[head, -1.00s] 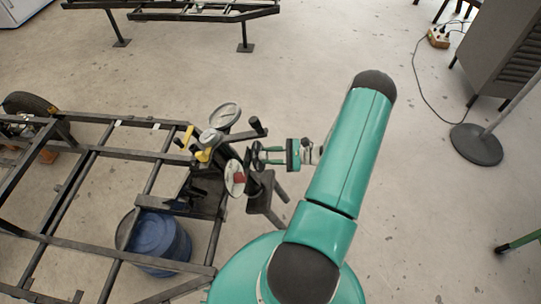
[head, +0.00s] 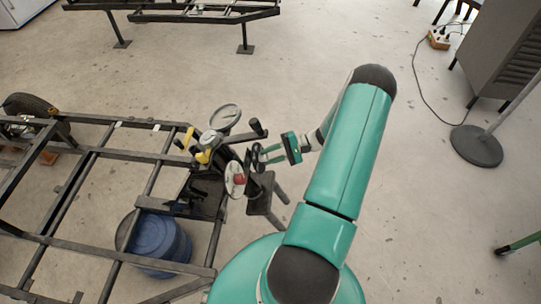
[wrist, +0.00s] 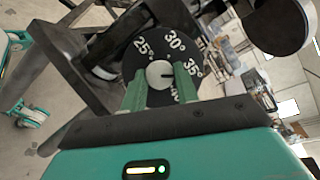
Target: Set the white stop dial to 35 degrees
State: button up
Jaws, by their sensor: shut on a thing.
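The white stop dial (wrist: 156,72) is a small round knob at the centre of a black disc (wrist: 150,46) marked 25°, 30° and 35° in white. A short dark line on the knob points right in the wrist view, close to the 35° mark (wrist: 193,68). More lettering below that mark is partly hidden by a finger. My gripper (wrist: 160,86) has its green fingers on both sides of the knob, shut on it. In the head view my gripper (head: 268,152) reaches left to the dark disc at the frame's end; the knob cannot be made out there.
The dark metal frame (head: 95,160) extends left, with a blue drum (head: 160,240) beneath. The floor to the right is clear up to a round stand base (head: 476,146).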

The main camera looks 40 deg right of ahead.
jog(key=shift+d+n, duration=0.1)
jog(key=shift+n, duration=0.4)
jog(key=o, duration=1)
jog(key=shift+c, duration=0.2)
jog(key=v, duration=1.3)
jog(key=shift+d+r, duration=0.35)
jog(key=shift+s, duration=0.1)
